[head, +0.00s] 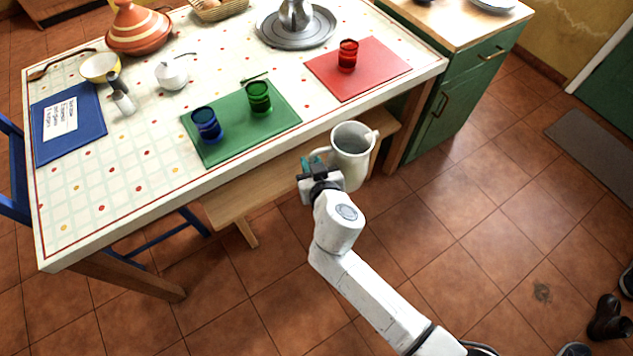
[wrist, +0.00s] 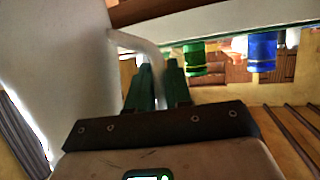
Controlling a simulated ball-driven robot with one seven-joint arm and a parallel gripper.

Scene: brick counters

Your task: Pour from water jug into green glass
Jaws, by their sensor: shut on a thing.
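The water jug (head: 352,153) is cream-white and upright, held in the air just off the table's front edge. My gripper (head: 313,168) is shut on the jug's handle, on the jug's left side in the head view. In the wrist view the jug (wrist: 55,60) fills the left, and my gripper (wrist: 158,85) has its fingers around the pale handle (wrist: 150,50). The green glass (head: 259,97) stands upright on the green mat (head: 222,146), to the upper left of the jug. It also shows in the wrist view (wrist: 194,58). The jug's contents are unclear.
A blue glass (head: 207,124) stands on the same mat, left of the green one. A red glass (head: 348,55) stands on a red mat (head: 385,75). A wooden bench (head: 262,187) runs below the table's front edge. A green cabinet (head: 460,85) stands right.

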